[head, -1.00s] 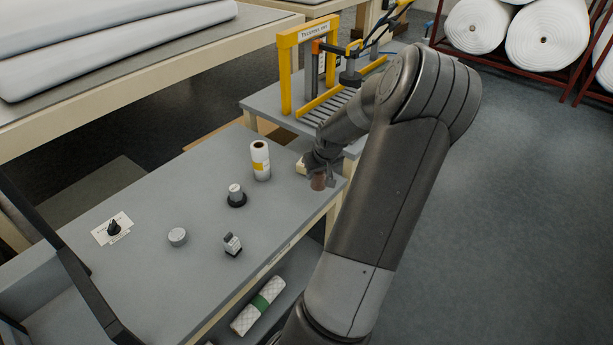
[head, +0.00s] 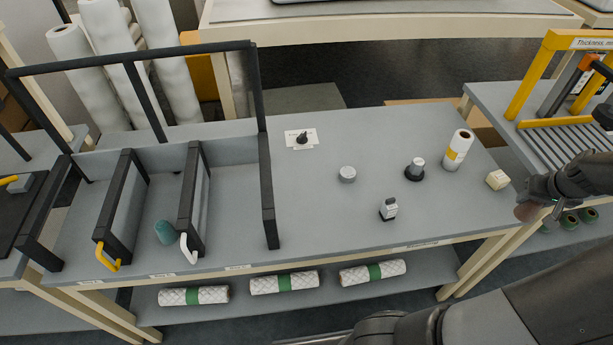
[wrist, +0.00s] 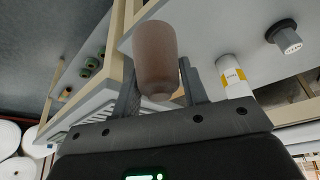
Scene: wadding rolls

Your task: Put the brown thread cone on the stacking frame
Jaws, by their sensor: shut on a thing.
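The brown thread cone (head: 525,212) is held in my gripper (head: 537,199) at the right end of the grey table, near its edge. In the wrist view the cone (wrist: 155,55) stands out between the two fingers of my gripper (wrist: 158,88), which are shut on it. A black-barred frame with upright dividers (head: 267,190) stands at the left of the same table and looks like the stacking frame. A teal cone (head: 165,232) is in it between two dividers. My gripper is far to the right of this frame.
A yellow-framed machine (head: 536,75) stands right.

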